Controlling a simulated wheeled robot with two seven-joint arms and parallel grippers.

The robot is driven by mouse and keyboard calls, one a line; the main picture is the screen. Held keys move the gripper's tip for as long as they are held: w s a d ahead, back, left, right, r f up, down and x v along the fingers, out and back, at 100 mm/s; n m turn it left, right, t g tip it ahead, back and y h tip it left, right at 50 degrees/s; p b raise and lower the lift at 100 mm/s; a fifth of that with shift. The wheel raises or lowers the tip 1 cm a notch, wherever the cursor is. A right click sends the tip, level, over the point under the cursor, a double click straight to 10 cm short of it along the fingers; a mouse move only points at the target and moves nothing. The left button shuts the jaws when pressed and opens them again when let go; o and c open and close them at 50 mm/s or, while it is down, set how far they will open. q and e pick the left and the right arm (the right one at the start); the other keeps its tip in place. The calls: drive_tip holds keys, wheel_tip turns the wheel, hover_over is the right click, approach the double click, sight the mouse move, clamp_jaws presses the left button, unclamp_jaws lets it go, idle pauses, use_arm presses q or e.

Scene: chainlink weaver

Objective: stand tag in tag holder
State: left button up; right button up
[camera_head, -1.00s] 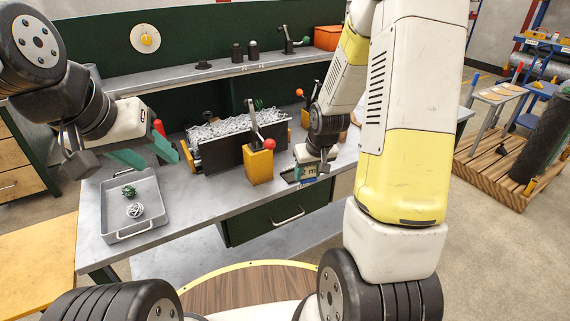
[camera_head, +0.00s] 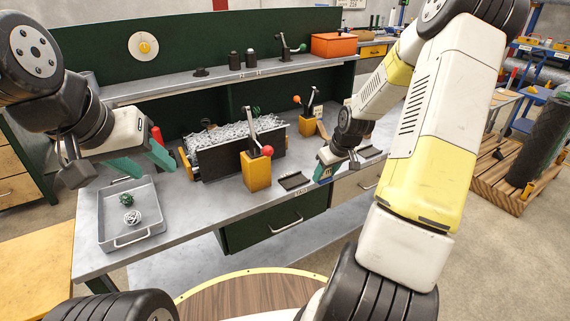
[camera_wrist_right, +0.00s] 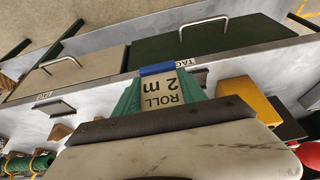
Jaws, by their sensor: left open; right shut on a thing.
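The tag, a pale card reading "ROLL 2 m" (camera_wrist_right: 165,92) with a blue edge strip, is between the teal fingers of my right gripper (camera_wrist_right: 168,92) in the right wrist view. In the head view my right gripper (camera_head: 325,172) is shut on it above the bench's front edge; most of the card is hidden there. A dark, low holder (camera_head: 294,181) lies on the bench just left of the gripper, by the front-edge label, and looks empty. The "TAG" label (camera_wrist_right: 190,63) shows in the wrist view. My left gripper (camera_head: 143,161) is open and empty above the metal tray.
The metal tray (camera_head: 103,231) holds a green ball and a white ball. A yellow block with a red-knobbed lever (camera_head: 257,172) stands left of the holder. A bin of silvery links (camera_head: 200,165) is behind it. Another dark, low holder (camera_head: 371,153) lies to the right.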

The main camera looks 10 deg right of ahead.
drive_tip(key=w+a, duration=0.5)
drive_tip(key=w+a+f, duration=0.1)
drive_tip(key=w+a, duration=0.2)
drive_tip(key=shift+a, duration=0.15)
drive_tip(key=shift+f, duration=1.8)
drive_tip(key=shift+f, duration=0.1)
drive_tip(key=o, duration=1.3)
